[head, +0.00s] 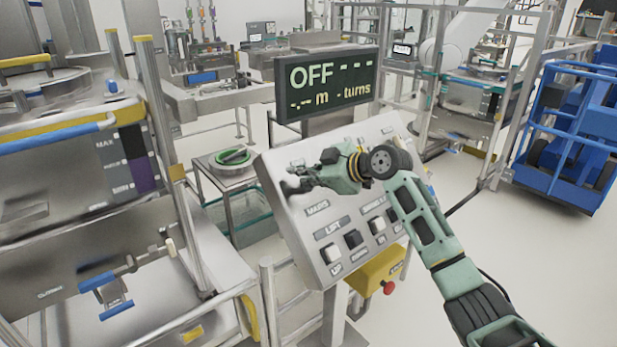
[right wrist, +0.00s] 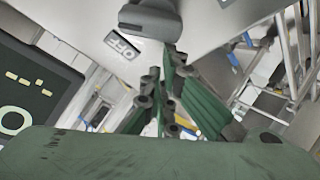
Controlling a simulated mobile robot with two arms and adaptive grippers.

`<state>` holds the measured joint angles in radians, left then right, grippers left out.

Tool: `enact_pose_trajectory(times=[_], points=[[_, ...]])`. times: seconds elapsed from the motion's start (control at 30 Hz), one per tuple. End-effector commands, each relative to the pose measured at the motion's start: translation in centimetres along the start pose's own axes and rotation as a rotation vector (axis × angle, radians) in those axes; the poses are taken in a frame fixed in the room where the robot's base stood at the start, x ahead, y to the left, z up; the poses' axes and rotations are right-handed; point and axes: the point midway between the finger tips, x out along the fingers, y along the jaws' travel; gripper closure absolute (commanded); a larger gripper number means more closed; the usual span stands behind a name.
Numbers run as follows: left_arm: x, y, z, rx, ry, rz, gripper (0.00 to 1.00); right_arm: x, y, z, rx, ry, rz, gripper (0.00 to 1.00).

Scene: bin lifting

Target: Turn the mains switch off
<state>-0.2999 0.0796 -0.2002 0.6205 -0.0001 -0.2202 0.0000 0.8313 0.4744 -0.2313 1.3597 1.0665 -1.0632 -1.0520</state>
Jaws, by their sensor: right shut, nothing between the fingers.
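The sloped grey control panel (head: 300,238) stands in the middle of the head view. Its MAINS label (head: 317,208) is at the upper left of the panel. My right gripper (head: 291,187) is shut and empty over the panel's upper left, just above that label, and hides the mains switch there in the head view. In the right wrist view, a grey rounded switch part (right wrist: 150,18) shows beyond my closed fingers (right wrist: 172,72), next to a small white-lettered plate. I cannot tell whether they touch. The display (head: 327,84) reads OFF with dashes. My left gripper is not in view.
LIFT buttons (head: 353,238) and other buttons fill the panel's lower part. A yellow box with a red button (head: 388,287) hangs below it. A small table with a green-rimmed dish (head: 232,157) stands to the left. A blue cart (head: 570,130) stands at right; open floor lies before it.

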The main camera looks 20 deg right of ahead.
Motion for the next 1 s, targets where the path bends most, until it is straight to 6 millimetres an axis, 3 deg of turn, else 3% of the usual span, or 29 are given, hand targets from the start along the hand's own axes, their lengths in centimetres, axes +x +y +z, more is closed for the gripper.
enact_pose_trajectory(times=[0.03, 0.2, 0.7, 1.0], points=[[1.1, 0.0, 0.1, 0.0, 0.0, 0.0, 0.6, 0.1, -0.4, 0.5, -0.045, -0.003, -0.014, 1.0], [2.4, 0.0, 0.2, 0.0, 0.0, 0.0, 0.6, 0.0, -1.0, 0.6, -0.197, -0.001, -0.067, 1.0], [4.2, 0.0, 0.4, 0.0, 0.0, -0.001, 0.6, -1.5, -1.9, 2.5, -0.61, -0.014, -0.206, 1.0], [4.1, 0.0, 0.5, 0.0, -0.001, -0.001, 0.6, -1.5, -1.9, 2.4, -0.62, -0.013, -0.209, 1.0]])
